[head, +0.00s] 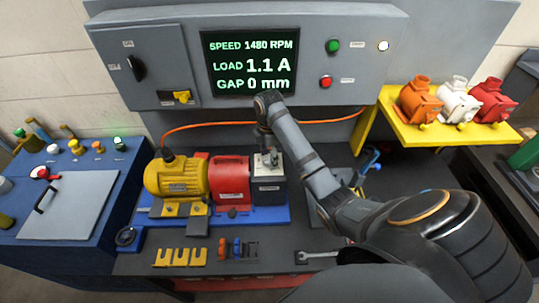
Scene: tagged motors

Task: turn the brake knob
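A dark grey block with a pale top (267,183) sits at the right end of a blue base, beside a red block (231,178) and a yellow motor (177,180). I take the grey block for the brake. My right gripper (265,148) points down at the top of this block, and its arm comes in from the lower right. Its fingertips are small and dark, and I cannot tell whether they touch or grip anything. The knob itself is hidden or too small to make out. My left gripper is out of view.
A grey panel carries a screen (251,63) reading 1480 RPM, 1.1 A and 0 mm, plus a black rotary switch (136,68). An orange cable (205,124) runs behind. A yellow shelf (386,128) holds three small motors.

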